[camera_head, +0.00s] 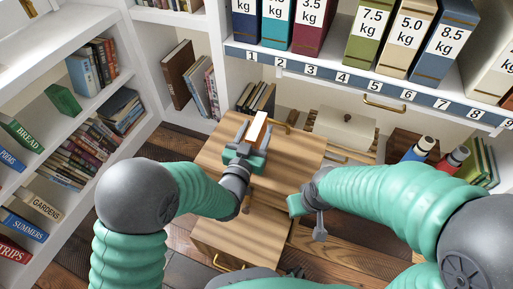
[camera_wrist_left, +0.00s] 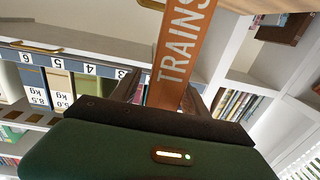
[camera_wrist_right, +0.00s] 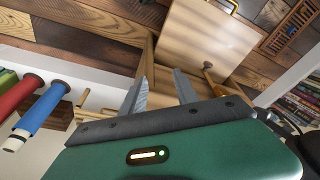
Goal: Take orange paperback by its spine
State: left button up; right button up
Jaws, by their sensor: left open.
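The orange paperback (camera_head: 258,128) stands upright on the wooden cabinet top, its spine facing my left gripper. In the left wrist view the spine of the paperback (camera_wrist_left: 184,50) reads TRAINS. My left gripper (camera_head: 254,134) is open, with one finger on each side of the book; the left wrist view also shows the fingers of my left gripper (camera_wrist_left: 164,92) apart around the spine. I cannot tell whether they touch it. My right gripper (camera_wrist_right: 158,82) is open and empty, low beside the cabinet, away from the book.
The wooden cabinet top (camera_head: 298,150) is mostly clear around the book. A shelf with numbered slots (camera_head: 376,80) and weight-labelled binders (camera_head: 369,37) stands behind. A bookcase (camera_head: 133,75) is at left. Red and blue bottles (camera_head: 420,149) stand at right near a cream box (camera_head: 345,129).

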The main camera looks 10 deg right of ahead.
pick_arm(q)
grip_shut()
dwell(0.3)
dwell(1.1)
